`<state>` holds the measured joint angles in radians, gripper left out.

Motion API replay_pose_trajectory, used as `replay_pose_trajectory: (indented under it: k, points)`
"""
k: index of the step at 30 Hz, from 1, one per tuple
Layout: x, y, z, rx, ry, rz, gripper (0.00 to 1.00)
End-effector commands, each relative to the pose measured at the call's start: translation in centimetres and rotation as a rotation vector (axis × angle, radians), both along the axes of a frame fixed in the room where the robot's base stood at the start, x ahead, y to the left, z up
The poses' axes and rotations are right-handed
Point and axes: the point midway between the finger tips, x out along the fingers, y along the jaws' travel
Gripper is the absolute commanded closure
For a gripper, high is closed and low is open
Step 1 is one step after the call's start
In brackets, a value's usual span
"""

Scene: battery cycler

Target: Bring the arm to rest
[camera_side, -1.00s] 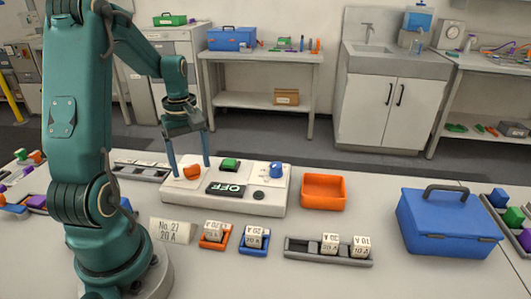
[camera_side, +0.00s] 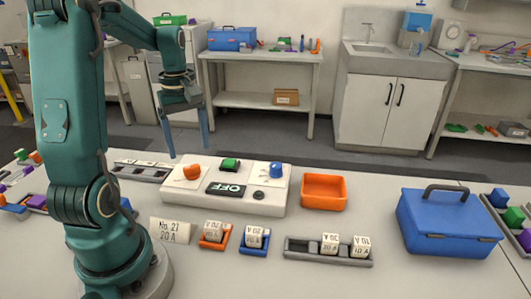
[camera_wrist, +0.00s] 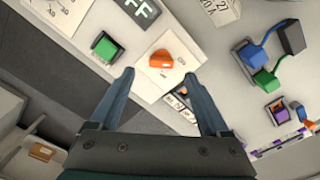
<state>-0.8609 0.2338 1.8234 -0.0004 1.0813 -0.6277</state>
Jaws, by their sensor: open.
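My gripper (camera_side: 187,132) is open and empty, with both fingers pointing down above the back left part of the white cycler box (camera_side: 270,205). In the wrist view my gripper (camera_wrist: 165,90) shows its two fingers spread apart, with the orange knob (camera_wrist: 162,59) beyond their tips. The orange knob (camera_side: 191,172) sits on the left of the box, below and apart from the fingers. A green button (camera_side: 230,164), a blue knob (camera_side: 275,169) and a display reading OFF (camera_side: 226,189) are also on the box.
An orange tray (camera_side: 324,204) and a blue toolbox (camera_side: 448,252) stand to the right. In front are a sign reading No. 27, 20 A (camera_side: 170,232), an orange holder (camera_side: 213,247), a blue holder (camera_side: 253,250) and a grey rack (camera_side: 300,254). The air around the gripper is clear.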

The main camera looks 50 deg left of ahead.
Motion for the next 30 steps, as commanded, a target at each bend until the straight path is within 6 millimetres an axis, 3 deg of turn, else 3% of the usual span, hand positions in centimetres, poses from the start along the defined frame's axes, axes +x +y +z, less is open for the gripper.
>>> replay_pose_trajectory:
  k: [4, 8, 12, 18, 24, 30]
  points:
    - [1.9, -2.7, 2.3, 0.059, -0.058, -0.125, 0.20]
    - [2.7, -7.6, 4.8, 0.124, -0.140, -0.332, 0.20]
    - [1.8, -12.9, 6.5, 0.186, -0.231, -0.613, 0.20]
    - [-1.2, -18.7, 7.1, 0.271, -0.356, -1.031, 0.20]
    - [-4.0, -21.1, 5.7, 0.341, -0.417, -1.350, 0.20]
    - [-4.1, -21.0, 5.0, 0.365, -0.394, -1.459, 0.20]
